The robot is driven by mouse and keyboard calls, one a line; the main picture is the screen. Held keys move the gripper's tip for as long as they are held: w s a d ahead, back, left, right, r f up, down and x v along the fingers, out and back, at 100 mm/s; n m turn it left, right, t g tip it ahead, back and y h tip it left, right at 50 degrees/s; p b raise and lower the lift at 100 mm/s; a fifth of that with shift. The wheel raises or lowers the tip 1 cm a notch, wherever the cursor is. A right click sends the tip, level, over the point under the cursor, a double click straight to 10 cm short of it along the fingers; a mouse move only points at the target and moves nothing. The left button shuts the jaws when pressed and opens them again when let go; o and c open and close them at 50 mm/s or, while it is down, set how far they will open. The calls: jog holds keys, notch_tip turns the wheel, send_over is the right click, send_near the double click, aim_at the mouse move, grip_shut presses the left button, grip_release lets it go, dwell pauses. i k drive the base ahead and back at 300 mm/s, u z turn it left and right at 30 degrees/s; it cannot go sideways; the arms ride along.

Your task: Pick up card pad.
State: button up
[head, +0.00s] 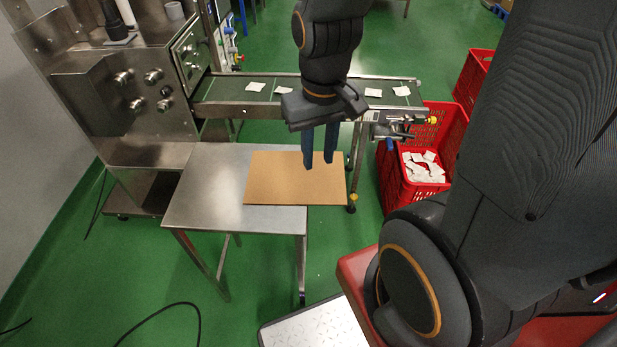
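The card pad (285,184) is a flat brown sheet lying on the steel table (205,190). Its right part sticks out past the table's right edge. My gripper (319,166) points down over the right part of the pad, with its two blue fingers apart and nothing seen between them. The fingers cover a small part of the pad. I cannot tell from this view whether the fingertips touch it or hover above it.
A conveyor (320,92) with several white teabags runs behind the table. A steel machine (130,100) stands at the left. A red crate (395,175) holding teabags stands at the right. The left part of the table is bare. A black cable (160,310) lies on the green floor.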

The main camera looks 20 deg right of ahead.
aim_at(276, 177)
jog(key=k, duration=0.45)
jog(key=z, duration=1.3)
